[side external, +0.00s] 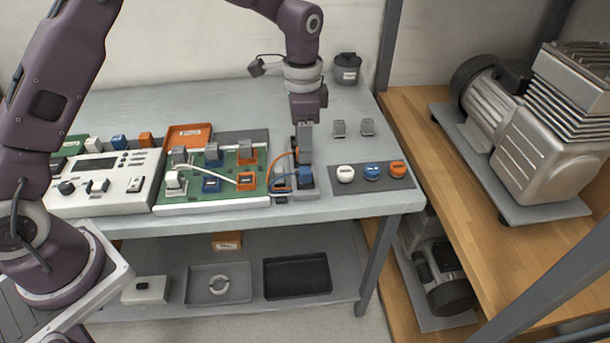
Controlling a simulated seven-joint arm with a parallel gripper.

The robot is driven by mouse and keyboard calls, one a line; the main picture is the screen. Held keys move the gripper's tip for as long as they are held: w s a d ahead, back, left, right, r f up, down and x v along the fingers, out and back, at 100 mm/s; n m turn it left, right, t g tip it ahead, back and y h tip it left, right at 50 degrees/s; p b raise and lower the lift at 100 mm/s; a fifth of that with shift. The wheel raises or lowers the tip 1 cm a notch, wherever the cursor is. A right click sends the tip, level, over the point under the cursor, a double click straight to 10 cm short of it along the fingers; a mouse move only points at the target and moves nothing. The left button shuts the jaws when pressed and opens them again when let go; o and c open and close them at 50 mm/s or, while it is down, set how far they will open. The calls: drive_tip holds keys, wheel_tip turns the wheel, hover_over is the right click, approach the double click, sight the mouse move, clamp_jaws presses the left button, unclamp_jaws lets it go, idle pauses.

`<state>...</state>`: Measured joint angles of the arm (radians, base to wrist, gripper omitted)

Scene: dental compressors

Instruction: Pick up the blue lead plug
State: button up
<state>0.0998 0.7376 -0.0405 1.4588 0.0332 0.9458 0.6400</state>
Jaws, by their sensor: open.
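A blue plug (307,180), which appears to be the blue lead plug, stands on a small grey holder (282,198) near the table's front edge. My gripper (305,168) points straight down over it, with the fingers close around or beside its top. The gripper is open, but the exact gap between fingers and plug is too small to tell. A second dark blue piece (279,181) sits just left of it on the holder. An orange cable (270,162) arches from the green board to behind my gripper.
The green board (228,196) with grey, blue and orange sockets lies to the left, beside a white control unit (110,185). A dark mat (345,187) with white, blue and orange caps lies to the right. Two grey blocks (339,128) stand behind it. The back table is mostly clear.

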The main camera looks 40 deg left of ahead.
sight(305, 170)
drive_tip(key=f, duration=0.6)
drive_tip(key=shift+d+f, duration=0.3)
clamp_jaws()
